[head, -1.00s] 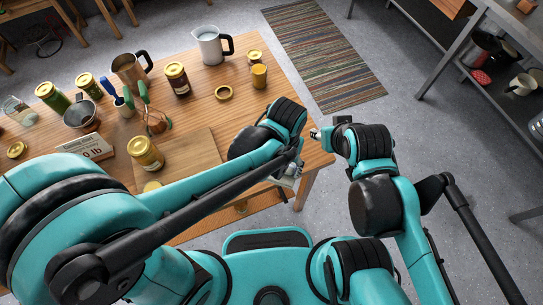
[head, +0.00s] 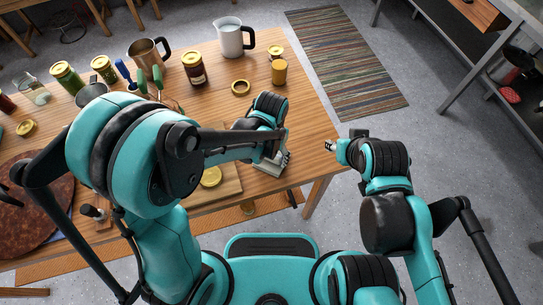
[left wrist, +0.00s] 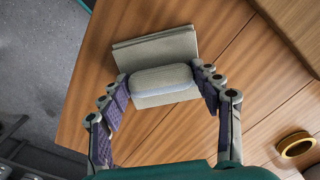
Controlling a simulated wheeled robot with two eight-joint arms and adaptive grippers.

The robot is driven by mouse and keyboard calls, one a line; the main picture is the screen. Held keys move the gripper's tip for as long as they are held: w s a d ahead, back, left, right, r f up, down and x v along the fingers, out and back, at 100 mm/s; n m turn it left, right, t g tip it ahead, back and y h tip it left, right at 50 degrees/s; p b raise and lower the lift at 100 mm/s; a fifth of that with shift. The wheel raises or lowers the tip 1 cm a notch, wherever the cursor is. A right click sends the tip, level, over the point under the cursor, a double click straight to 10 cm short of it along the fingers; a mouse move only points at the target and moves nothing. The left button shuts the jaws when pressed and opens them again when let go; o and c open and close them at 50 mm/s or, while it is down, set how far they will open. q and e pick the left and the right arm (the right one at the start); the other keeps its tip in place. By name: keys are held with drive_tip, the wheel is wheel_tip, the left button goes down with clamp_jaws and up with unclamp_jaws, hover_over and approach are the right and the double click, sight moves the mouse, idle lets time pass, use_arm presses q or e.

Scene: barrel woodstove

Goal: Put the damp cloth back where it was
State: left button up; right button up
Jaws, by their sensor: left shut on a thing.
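The damp cloth is a folded grey-beige cloth (left wrist: 155,48), seen in the left wrist view with a thick rounded fold between my fingers. My left gripper (left wrist: 162,84) is shut on this fold, with its jointed fingers on either side. In the head view the cloth (head: 266,167) shows as a pale patch below my left gripper (head: 281,160), over the table's near right part. I cannot tell whether the cloth touches the wood. My right gripper (head: 330,146) is off the table's right corner; its fingers are too small to read.
The wooden table (head: 310,125) is bare right of the cloth. A brass ring lid (head: 241,87), an ochre jar (head: 279,72), a dark jar (head: 194,68) and a white pitcher (head: 231,38) stand farther back.

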use_arm(q)
drive_tip(key=shift+r, duration=0.1)
drive_tip(key=o, duration=1)
drive_tip(key=shift+c, duration=0.2)
